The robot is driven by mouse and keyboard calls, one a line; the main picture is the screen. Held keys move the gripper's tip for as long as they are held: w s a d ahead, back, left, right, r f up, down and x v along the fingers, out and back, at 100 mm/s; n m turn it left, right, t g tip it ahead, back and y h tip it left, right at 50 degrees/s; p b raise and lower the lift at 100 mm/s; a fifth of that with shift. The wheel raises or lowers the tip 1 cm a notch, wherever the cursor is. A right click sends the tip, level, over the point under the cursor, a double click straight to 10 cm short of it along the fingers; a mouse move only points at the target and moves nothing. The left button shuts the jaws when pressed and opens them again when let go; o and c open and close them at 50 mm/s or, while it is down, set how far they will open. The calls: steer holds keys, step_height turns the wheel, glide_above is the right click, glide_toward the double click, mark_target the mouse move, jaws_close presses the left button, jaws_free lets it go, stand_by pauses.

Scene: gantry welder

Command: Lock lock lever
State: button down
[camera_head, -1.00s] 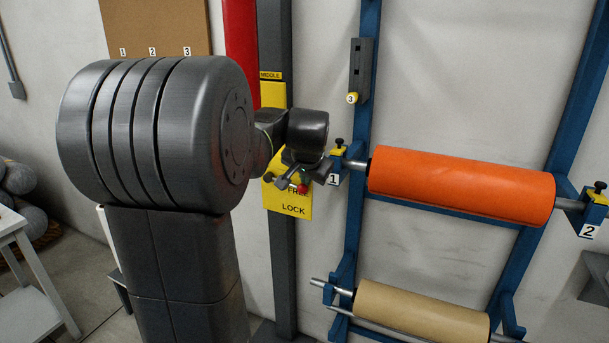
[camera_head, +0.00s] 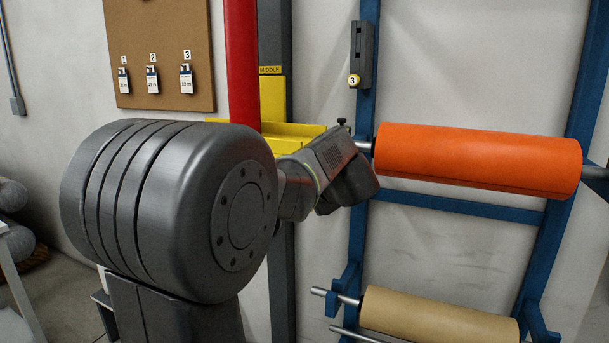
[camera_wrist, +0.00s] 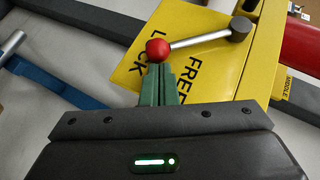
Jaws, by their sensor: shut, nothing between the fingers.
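In the wrist view the lock lever (camera_wrist: 200,41) is a metal rod with a red ball knob (camera_wrist: 157,49) and a dark pivot (camera_wrist: 240,28).
An orange roll (camera_head: 475,160) hangs on a blue rack (camera_head: 365,120) right of my arm, with a tan roll (camera_head: 435,318) below. A red post (camera_head: 240,60) stands behind on the left. A board with numbered tags (camera_head: 160,30) hangs on the wall.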

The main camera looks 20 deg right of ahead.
steer(key=w+a+f+m+t+y+b, duration=0.1)
steer(key=w+a+f+m+t+b, duration=0.1)
steer(key=b, duration=1)
steer(key=shift+w+a+f+t, duration=0.45)
steer(key=shift+w+f+t, duration=0.25)
steer(key=shift+f+t, duration=0.6)
steer(key=shift+f+g+y, duration=0.2)
steer(key=shift+g+y, duration=0.1)
